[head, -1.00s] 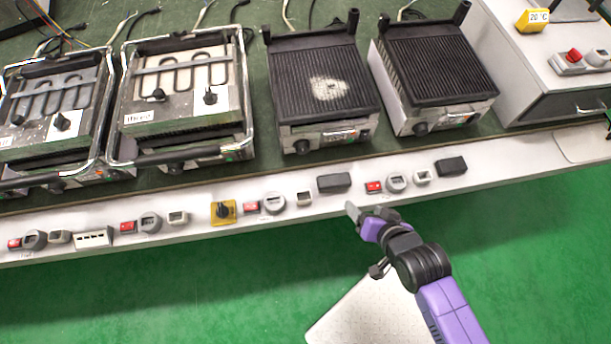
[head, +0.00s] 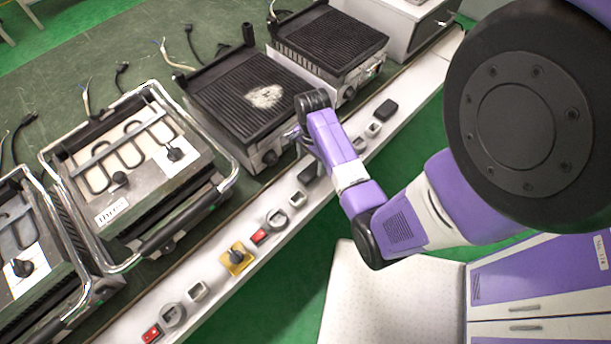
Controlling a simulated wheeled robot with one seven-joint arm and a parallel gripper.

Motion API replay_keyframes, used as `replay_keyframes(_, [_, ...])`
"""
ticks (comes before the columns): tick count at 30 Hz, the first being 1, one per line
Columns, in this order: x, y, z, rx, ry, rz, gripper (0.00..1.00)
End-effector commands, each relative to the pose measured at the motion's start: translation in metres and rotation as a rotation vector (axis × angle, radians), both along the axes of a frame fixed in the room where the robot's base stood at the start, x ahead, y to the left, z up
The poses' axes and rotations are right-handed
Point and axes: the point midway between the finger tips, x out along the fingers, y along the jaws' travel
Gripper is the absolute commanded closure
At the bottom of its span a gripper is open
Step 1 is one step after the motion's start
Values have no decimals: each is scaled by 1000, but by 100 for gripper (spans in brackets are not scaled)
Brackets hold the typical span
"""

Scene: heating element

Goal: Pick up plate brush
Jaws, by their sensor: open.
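I cannot make out a plate brush in the head view. My gripper (head: 292,135) is small and partly hidden by my own wrist. It is at the front right edge of a ribbed black grill plate (head: 232,88), above the bench front. Its jaws are open, and I see nothing held in them. The plate carries a whitish patch (head: 265,96) near its middle.
A second ribbed grill (head: 330,45) stands to the right, and open-topped heaters with chrome handles (head: 125,165) stand to the left. Switches, including a yellow-based knob (head: 236,258), line the pale bench front. Green bench top (head: 110,45) is clear behind, apart from loose cables.

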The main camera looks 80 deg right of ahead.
Motion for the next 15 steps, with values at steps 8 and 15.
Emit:
replay_keyframes(8, [-2, -2, -28, 0, 0, 2, 31])
replay_keyframes(15, [-5, -5, -61, -1, -1, 4, 31])
